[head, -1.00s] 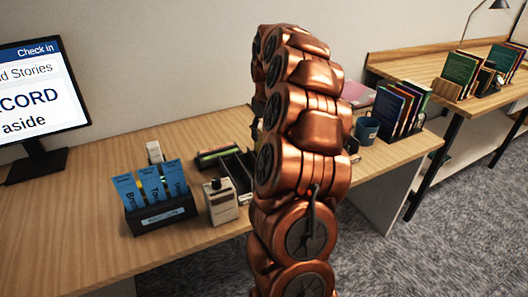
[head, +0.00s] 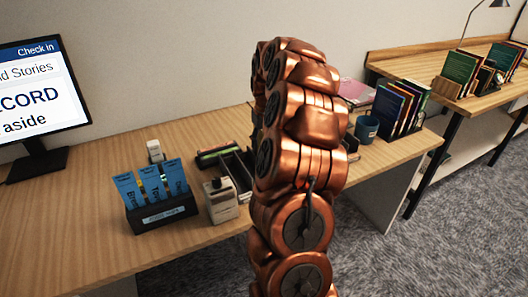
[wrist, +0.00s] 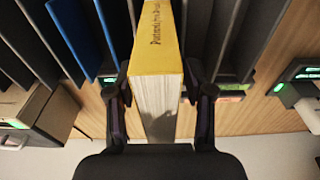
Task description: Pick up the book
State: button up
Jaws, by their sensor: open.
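In the wrist view a yellow book (wrist: 155,45) stands with its lettered spine and white page edges towards the camera. My gripper (wrist: 160,98) is open, with one dark finger on each side of the book's near end. Slim gaps seem to show beside the pages, so I cannot tell that either finger touches. The far end of the book runs out of the frame. In the head view my own arm hides the gripper, and I cannot pick out the yellow book there.
Dark upright dividers (wrist: 232,35) and a blue panel or book (wrist: 75,35) flank the yellow book closely. Green-lit devices (wrist: 300,85) sit at both sides.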

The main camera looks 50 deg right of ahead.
jog(key=shift+f, duration=0.1)
dwell(0.3)
grip_shut()
dwell(0.4)
